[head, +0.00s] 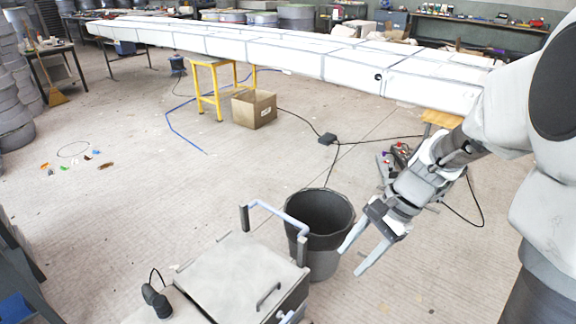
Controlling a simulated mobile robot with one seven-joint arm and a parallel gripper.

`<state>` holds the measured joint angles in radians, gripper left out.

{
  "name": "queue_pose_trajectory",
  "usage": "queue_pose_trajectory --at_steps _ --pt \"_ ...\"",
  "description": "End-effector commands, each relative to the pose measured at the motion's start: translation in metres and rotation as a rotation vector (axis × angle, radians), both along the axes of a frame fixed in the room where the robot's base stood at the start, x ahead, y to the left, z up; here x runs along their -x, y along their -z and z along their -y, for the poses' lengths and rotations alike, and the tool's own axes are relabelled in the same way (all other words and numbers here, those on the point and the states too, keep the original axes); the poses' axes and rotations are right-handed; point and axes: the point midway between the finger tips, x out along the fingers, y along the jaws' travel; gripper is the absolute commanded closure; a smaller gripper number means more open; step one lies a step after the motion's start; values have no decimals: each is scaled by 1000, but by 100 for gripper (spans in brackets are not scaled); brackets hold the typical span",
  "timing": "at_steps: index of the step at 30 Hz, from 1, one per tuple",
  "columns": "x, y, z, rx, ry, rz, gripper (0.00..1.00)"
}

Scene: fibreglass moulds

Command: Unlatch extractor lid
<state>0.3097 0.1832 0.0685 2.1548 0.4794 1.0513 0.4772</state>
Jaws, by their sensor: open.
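The extractor (296,300) is a grey box at the bottom of the head view, cut off by the frame's lower edge. Its flat light-grey lid (232,272) lies closed on top and has a small dark handle (268,296) near its right side. A pale, latch-like piece (290,316) shows low on the right side, partly out of frame. A pale blue bar handle (275,214) on dark posts rises at the far edge. My gripper (350,263) is open and empty, right of the extractor and apart from it, its fingers pointing down and left.
A black bin (320,222) stands just behind the extractor, close left of my gripper. A dark hose end or nozzle (156,300) sits at the lid's left. Cables, a cardboard box (254,109) and a yellow trestle (208,90) lie farther back. The floor at left is mostly clear.

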Motion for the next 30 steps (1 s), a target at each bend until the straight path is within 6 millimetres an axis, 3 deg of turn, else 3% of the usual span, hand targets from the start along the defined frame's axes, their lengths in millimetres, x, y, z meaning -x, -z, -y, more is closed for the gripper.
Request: queue_pose_trajectory --at_steps 1,16,30 --pt "-6 24 2 -38 60 -57 48" --pt "-53 199 12 -424 669 -591 48" --pt "-58 382 16 -826 1205 -1140 48"
